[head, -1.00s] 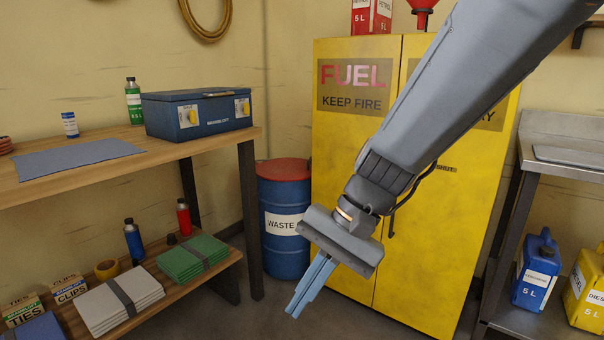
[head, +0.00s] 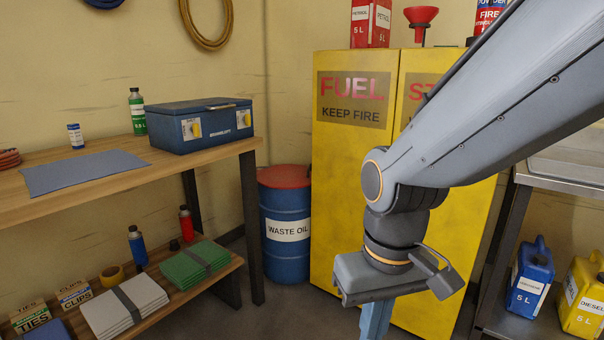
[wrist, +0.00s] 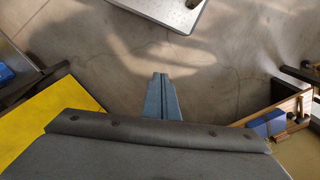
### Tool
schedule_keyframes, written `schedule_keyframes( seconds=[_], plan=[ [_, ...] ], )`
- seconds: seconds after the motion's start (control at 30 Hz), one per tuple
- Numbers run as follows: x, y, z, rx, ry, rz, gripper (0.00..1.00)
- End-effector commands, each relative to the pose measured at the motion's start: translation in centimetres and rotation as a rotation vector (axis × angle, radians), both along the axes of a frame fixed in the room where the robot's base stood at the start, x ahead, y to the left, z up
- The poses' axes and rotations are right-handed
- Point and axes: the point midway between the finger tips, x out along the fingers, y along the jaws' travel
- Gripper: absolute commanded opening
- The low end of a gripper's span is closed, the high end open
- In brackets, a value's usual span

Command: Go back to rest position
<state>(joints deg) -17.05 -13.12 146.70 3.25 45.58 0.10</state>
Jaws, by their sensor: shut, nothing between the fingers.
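My gripper shows in the wrist view (wrist: 160,78), its two blue fingers together with nothing between them, above bare grey floor. In the head view its blue fingers (head: 375,322) point down at the bottom edge, and their tips are cut off. It hangs in front of the yellow fuel cabinet (head: 353,190), apart from it as far as I can see. My arm crosses the upper right and hides part of the cabinet.
The wooden bench (head: 100,193) with a blue toolbox (head: 203,125) stands at left, folded cloths on its lower shelf. A blue waste oil drum (head: 287,250) stands beside the cabinet. A steel rack (head: 515,225) with jugs stands at right. The floor (wrist: 160,45) below is clear.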

Motion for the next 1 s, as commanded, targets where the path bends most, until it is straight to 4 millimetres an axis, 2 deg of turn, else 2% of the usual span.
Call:
schedule_keyframes(
  seconds=[0.03,0.6,0.8,1.0],
  plan=[
    [-0.1,-0.4,1.0,-0.003,0.003,-0.015,0.0],
    [-0.5,-7.0,9.0,-0.031,0.009,-0.211,0.0],
    [-0.7,-8.6,10.4,-0.037,0.009,-0.254,0.0],
    [-0.8,-9.0,10.5,-0.038,0.009,-0.264,0.0]
  ],
)
